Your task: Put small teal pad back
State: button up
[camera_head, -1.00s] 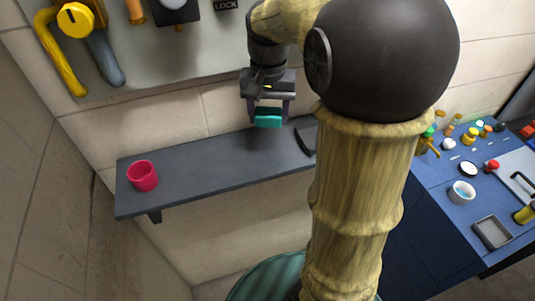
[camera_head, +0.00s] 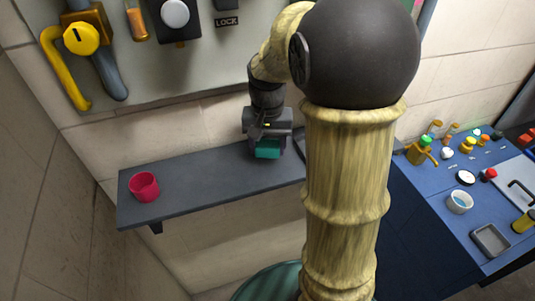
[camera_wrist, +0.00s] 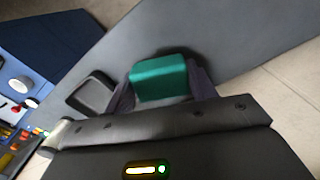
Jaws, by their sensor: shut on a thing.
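The small teal pad (camera_head: 268,150) is between the fingers of my gripper (camera_head: 267,146), which is shut on it. In the head view the pad is at or just above the dark grey wall shelf (camera_head: 200,180), right of its middle. The wrist view also shows the teal pad (camera_wrist: 160,78) between the dark fingers of my gripper (camera_wrist: 162,90), over the grey shelf surface (camera_wrist: 240,35). A dark shadow lies close beside the pad. I cannot tell whether the pad touches the shelf.
A pink cup (camera_head: 144,186) stands at the shelf's left end. A dark tray-like object (camera_wrist: 92,93) lies near my gripper in the wrist view. A panel with a yellow knob (camera_head: 80,38) is above the shelf. A blue workbench (camera_head: 450,200) with several small items is at right.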

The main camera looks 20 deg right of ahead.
aim_at(267, 155)
jog(key=shift+f+p, duration=0.45)
jog(key=shift+f, duration=1.4)
jog(key=shift+f, duration=0.1)
jog(key=o, duration=1)
notch_tip(267, 155, up, 12)
jog(key=shift+r+b, duration=0.1)
jog(key=shift+b, duration=0.85)
